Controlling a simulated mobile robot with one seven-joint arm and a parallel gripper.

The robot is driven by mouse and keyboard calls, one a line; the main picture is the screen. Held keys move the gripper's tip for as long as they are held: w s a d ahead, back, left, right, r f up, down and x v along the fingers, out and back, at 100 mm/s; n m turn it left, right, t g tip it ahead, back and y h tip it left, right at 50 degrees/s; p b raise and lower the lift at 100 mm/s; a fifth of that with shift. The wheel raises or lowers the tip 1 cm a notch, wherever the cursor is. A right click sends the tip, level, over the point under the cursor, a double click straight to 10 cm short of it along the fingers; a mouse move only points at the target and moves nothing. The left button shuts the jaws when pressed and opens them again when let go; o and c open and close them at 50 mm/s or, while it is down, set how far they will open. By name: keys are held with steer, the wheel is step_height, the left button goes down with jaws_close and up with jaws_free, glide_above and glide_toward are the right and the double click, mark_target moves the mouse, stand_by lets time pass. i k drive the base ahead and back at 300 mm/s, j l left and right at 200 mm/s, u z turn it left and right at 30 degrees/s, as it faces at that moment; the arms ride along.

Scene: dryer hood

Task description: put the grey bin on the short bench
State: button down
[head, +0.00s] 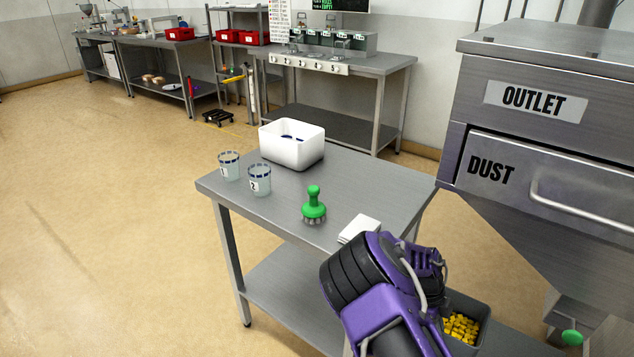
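The grey bin (468,304) is at the lower right, below the dust drawer, with yellow pieces inside. My arm hides its left part, and I cannot tell what it stands on. A small steel bench (275,212) with a lower shelf stands in the middle; it looks like the short bench. My purple and black arm rises from the bottom, in front of the bench's near right corner. The fingers of my gripper do not show, and I cannot see whether they touch the bin.
The bench top holds a white tub (290,150), two beakers (229,168) (260,181), a green-handled brush (314,208) and a folded white cloth (358,229). The steel hood (545,130) with its dust drawer (560,190) stands at right. Open floor (110,230) lies left.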

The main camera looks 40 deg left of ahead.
mark_target(370, 185)
steer(key=k+j+z, duration=0.2)
steer(key=k+j, duration=0.65)
steer(key=j, duration=0.5)
steer(key=k+j+z, duration=0.15)
steer(key=j, duration=0.85)
steer(key=k+j+z, duration=0.15)
steer(key=j, duration=0.35)
steer(key=i+l+u, duration=0.2)
steer(key=k+j, duration=0.05)
steer(key=k, duration=0.05)
